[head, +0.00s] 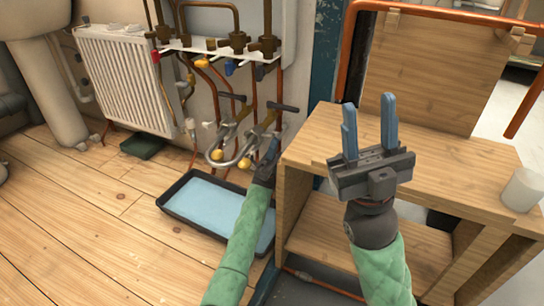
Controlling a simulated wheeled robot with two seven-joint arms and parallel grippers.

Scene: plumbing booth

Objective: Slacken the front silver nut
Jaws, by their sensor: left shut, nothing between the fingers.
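I cannot single out the front silver nut at this size. Brass fittings (237,40) sit on a white rail (205,46) on the wall, with pipes running down. Below them, two dark T-handles (274,107) stand over grey curved metal parts (220,157) with yellow ends. My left gripper (274,148) is seen from behind, shut and empty, just right of the curved parts and above the blue tray's far right end; whether it touches anything is unclear. My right gripper (370,125) points up with its two blue fingers apart, empty, in front of the wooden bench.
A shallow black tray with a blue inside (205,205) lies on the floor. A wooden bench (440,165) with a back board fills the right side, a white cup (523,188) on it. A white radiator (125,78) is at left.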

